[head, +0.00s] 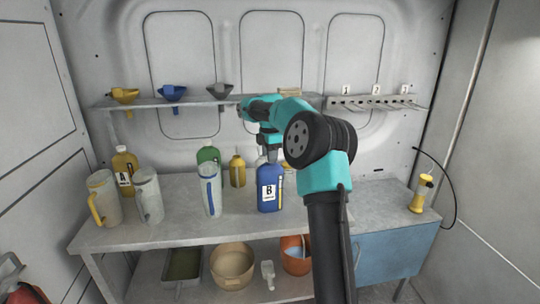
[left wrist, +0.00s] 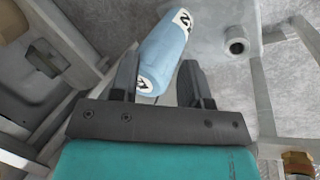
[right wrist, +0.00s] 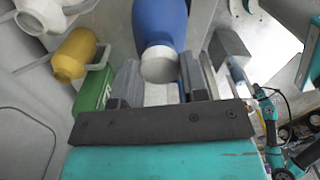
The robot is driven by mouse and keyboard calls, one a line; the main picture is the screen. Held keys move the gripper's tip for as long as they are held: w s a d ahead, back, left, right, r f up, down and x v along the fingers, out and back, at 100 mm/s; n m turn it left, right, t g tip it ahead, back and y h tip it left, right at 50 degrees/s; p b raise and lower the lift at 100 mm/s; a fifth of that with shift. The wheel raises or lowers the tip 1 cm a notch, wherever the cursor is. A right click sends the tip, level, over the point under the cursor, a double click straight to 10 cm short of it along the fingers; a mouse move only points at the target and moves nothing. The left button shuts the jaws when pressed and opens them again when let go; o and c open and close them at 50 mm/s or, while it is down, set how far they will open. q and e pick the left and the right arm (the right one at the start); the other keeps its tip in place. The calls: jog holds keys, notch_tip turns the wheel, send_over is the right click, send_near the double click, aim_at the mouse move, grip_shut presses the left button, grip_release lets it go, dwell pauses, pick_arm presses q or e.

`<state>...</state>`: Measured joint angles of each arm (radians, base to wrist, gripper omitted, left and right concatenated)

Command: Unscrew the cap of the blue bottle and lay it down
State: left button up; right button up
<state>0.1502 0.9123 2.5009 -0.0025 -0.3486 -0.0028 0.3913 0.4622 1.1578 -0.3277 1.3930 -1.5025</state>
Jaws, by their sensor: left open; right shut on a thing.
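The blue bottle (head: 270,190), with a white label marked B, stands upright on the bench below my right gripper (head: 270,148). In the right wrist view the bottle (right wrist: 160,24) points its white cap (right wrist: 160,63) at the gripper. My right gripper (right wrist: 161,75) is shut on the cap, with one finger on each side of it. The cap sits at the bottle's mouth; I cannot tell how far it is turned. In the head view the gripper mostly hides the cap. My left gripper (left wrist: 158,65) is open, and does not show in the head view.
Bottle A (head: 125,172) and two jugs are farther left. A light-blue cylinder (left wrist: 163,50) shows beyond my left fingers.

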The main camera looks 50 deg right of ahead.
jog(key=shift+n, duration=1.7)
jog(key=n, duration=0.3)
jog(key=shift+n, duration=1.1)
jog(key=shift+f, duration=0.1)
jog(key=n, duration=0.5)
jog(key=shift+f, duration=0.1)
jog(key=o, duration=1.3)
